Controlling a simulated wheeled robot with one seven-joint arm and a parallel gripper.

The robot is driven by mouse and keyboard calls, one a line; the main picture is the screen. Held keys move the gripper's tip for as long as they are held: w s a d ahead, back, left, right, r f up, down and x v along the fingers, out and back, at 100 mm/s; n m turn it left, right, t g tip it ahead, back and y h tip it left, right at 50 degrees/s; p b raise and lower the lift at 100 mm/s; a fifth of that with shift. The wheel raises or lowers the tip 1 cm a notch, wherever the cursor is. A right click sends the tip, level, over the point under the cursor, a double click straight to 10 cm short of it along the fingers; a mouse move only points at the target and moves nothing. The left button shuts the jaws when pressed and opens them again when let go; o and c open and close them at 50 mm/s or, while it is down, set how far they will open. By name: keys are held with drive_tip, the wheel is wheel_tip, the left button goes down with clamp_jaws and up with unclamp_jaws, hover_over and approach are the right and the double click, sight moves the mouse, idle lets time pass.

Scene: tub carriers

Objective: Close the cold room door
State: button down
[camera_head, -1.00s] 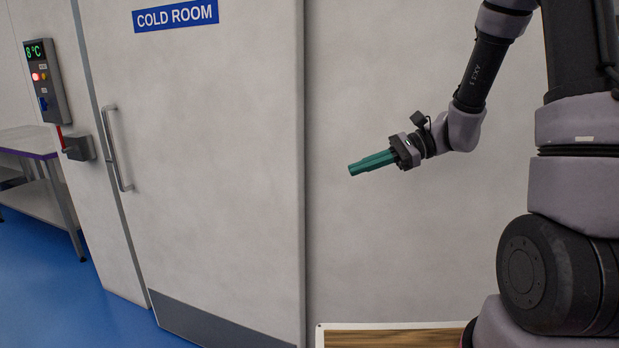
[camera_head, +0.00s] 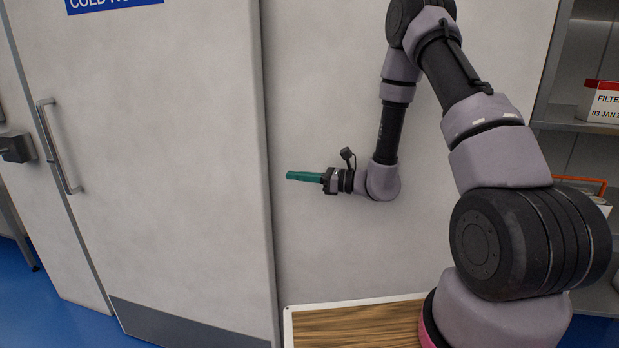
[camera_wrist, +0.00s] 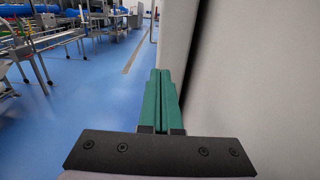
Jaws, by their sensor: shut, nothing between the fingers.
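The cold room door (camera_head: 165,140) is a tall pale grey sliding-type panel with a blue sign at its top and a dark kick plate at its base. Its upright metal handle (camera_head: 58,148) is near its left edge. My gripper (camera_head: 290,175), with green fingers, is shut and empty, to the right of the door's right edge and well apart from the handle. In the wrist view the shut fingers (camera_wrist: 160,88) point along a pale surface on the right.
A wood-topped surface with a white rim (camera_head: 355,325) is low in front of my arm. Shelves (camera_head: 575,122) with a labelled box (camera_head: 604,100) stand at the right. In the wrist view, blue floor (camera_wrist: 95,90) is open on the left, with tables (camera_wrist: 55,38) beyond.

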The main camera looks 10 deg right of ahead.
sight(202, 164)
drive_tip(key=x, duration=0.7)
drive_tip(key=shift+a, duration=0.15)
drive_tip(key=x, duration=2.2)
drive_tip(key=shift+a, duration=0.1)
drive_tip(key=shift+w+a+r, duration=0.1)
drive_tip(key=shift+a, duration=0.1)
drive_tip(key=shift+r, duration=0.1)
